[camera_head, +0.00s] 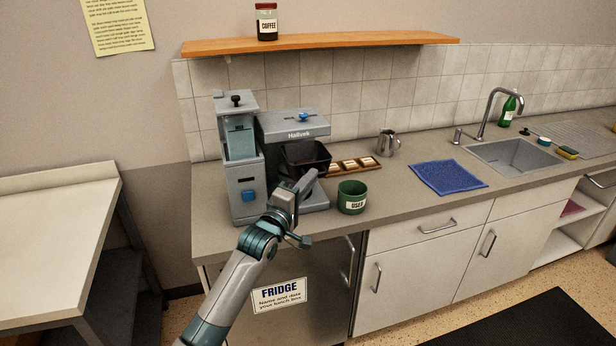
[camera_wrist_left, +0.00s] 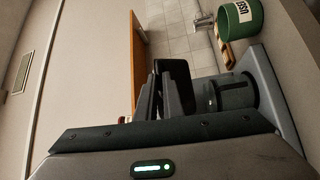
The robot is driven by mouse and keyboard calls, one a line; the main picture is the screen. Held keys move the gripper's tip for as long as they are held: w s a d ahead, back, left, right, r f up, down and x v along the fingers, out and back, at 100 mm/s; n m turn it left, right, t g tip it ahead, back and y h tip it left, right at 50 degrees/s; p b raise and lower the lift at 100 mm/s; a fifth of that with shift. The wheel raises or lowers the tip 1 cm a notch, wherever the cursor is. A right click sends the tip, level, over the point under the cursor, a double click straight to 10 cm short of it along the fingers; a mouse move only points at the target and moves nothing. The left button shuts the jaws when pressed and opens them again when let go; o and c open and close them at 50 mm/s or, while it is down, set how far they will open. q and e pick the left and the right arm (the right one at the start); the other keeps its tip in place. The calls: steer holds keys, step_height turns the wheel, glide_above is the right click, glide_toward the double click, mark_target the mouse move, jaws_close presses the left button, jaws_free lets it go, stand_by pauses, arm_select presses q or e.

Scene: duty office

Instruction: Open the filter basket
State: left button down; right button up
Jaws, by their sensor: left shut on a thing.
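The grey coffee machine (camera_head: 293,127) stands on the counter against the tiled wall. Its black filter basket (camera_head: 305,157) juts out at the front below the head, and its open top shows a dark inside. My left gripper (camera_head: 305,184) is at the front of the basket, shut on a part that the fingers mostly hide, likely the basket's handle. In the left wrist view the fingers (camera_wrist_left: 164,95) are close together against a dark piece (camera_wrist_left: 175,70). My right gripper is in neither view.
A grinder (camera_head: 241,180) stands left of the machine. A wooden tray (camera_head: 354,166), a metal jug (camera_head: 388,143) and a blue cloth (camera_head: 447,177) lie to the right. Counter is clear between mug and cloth.

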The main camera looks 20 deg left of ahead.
arm_select(q)
steer(key=c, duration=1.9)
jaws_free()
steer(key=shift+s+a+f, duration=0.1)
steer(key=b+v, duration=0.5)
steer(key=v, duration=1.2)
